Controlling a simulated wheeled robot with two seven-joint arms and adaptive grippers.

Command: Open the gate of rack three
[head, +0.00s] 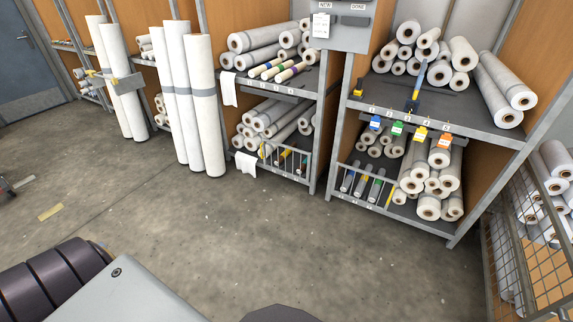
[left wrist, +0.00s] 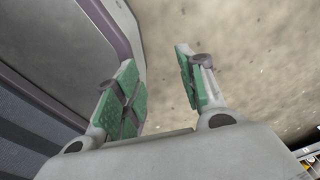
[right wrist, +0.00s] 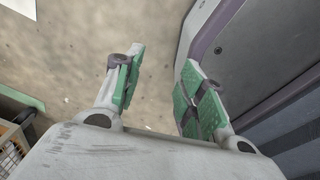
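No rack is clearly marked as rack three in the head view. A low barred gate (head: 306,165) crosses the bottom shelf of the middle rack. Another barred gate (head: 343,180) crosses the left part of the right rack's bottom shelf, with dark rollers behind it. Both stand upright and look shut. My left gripper (left wrist: 160,95) shows in the left wrist view, its green-padded fingers apart with only floor between them. My right gripper (right wrist: 158,95) shows in the right wrist view, also open and empty. Neither gripper shows in the head view, and neither touches a gate.
Tall white rolls (head: 190,100) stand strapped at the left rack posts. A wire mesh cage (head: 545,270) with rolls is at the far right. Colored tags (head: 420,132) hang from the right rack's shelf edge. The concrete floor (head: 270,235) before the racks is clear.

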